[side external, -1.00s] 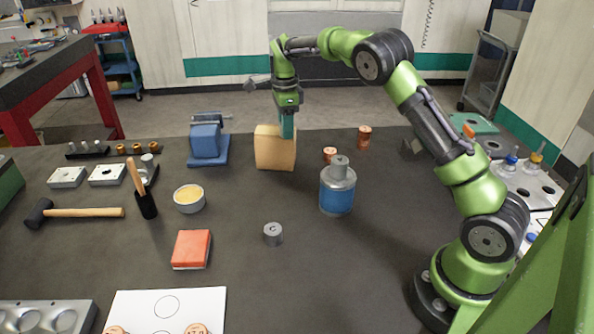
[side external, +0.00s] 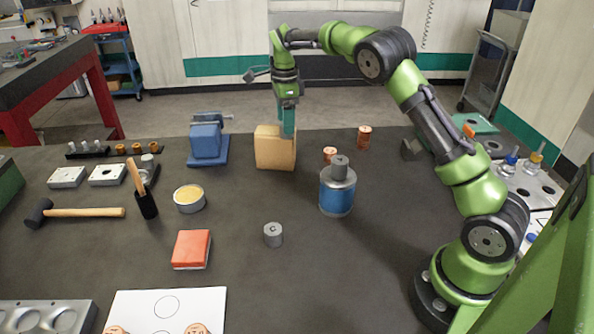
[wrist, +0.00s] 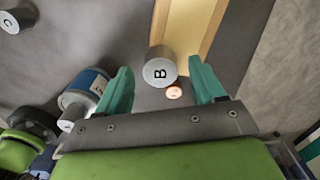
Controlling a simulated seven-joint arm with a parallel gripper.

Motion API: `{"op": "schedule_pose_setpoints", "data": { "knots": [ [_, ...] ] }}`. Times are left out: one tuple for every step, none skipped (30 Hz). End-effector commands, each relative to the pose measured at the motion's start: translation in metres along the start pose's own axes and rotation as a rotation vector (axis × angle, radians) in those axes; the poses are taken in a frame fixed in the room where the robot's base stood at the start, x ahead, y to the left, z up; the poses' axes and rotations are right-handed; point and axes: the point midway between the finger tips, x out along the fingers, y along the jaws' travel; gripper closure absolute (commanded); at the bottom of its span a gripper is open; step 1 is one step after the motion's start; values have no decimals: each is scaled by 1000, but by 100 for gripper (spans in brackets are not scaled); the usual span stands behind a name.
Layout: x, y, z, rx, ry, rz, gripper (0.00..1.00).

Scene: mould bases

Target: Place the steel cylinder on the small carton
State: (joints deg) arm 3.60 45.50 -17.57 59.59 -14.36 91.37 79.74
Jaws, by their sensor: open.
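The small carton, a tan upright block (side external: 272,150), stands at the back middle of the table; it also shows in the wrist view (wrist: 192,25). A steel cylinder marked B (wrist: 160,72) is between my fingers in the wrist view. It overlaps the carton's end and appears to stand on its top, but the contact is hidden. I cannot make it out in the side view, where my near finger covers that spot. My gripper (side external: 288,122) is open, pointing down over the carton's right end, with gaps beside the cylinder in the wrist view (wrist: 162,85).
A steel cylinder marked C (side external: 272,234) stands at the front middle. A blue canister (side external: 337,190) and copper cylinders (side external: 330,155) (side external: 364,137) stand right of the carton. A blue vise (side external: 206,145) is to its left. A red block (side external: 191,249) lies in front.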

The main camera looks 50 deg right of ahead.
Motion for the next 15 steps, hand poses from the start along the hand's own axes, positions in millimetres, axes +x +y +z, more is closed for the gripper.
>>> {"op": "schedule_pose_setpoints", "data": {
  "knots": [
    [-12, -1, 1, 0, -2, -5, 32],
    [-18, -1, 1, -1, -2, -5, 32],
    [-28, -1, 1, 0, -2, -5, 32],
    [-35, -1, 1, -1, -2, -6, 32],
    [-42, -1, 1, -1, -2, -6, 32],
    [-50, -1, 0, 0, -1, -5, 32],
    [-57, -1, 0, 0, -2, -6, 32],
    [-63, -1, 0, 0, -1, -6, 32],
    [-71, -1, 0, 0, -1, -4, 32],
    [-76, -1, 0, 0, -1, -4, 32],
    [-80, -1, 0, 0, 0, -4, 32],
    [-84, -1, 0, -1, 0, -3, 32],
    [-87, 0, 0, 0, 0, -1, 32],
    [-90, -1, 0, 0, 0, -2, 32],
    [-93, 0, 0, -1, 1, -1, 32]
  ]
}}
